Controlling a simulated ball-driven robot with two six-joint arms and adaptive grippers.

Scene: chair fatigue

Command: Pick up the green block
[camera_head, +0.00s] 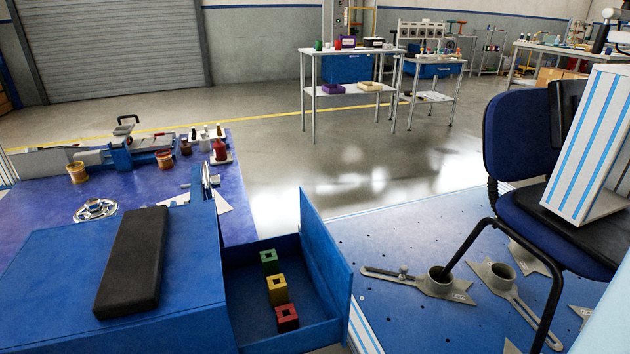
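The green block (269,261) stands in the open blue drawer (238,293), at the far end of a row of blocks. It is a small cube with a dark square hole in its top. A yellow block (277,288) is just nearer, and a red block (287,318) is nearest. The blocks look close together but separate. The drawer's tall front panel (325,265) rises on the right side. Neither of my grippers shows in the head view.
A black pad (134,262) lies on the blue cabinet (50,285) left of the drawer. Behind it is a blue table (150,185) with tools and small containers. At right, a blue chair (515,135) stands over a platform (400,325) with grey metal brackets (432,283).

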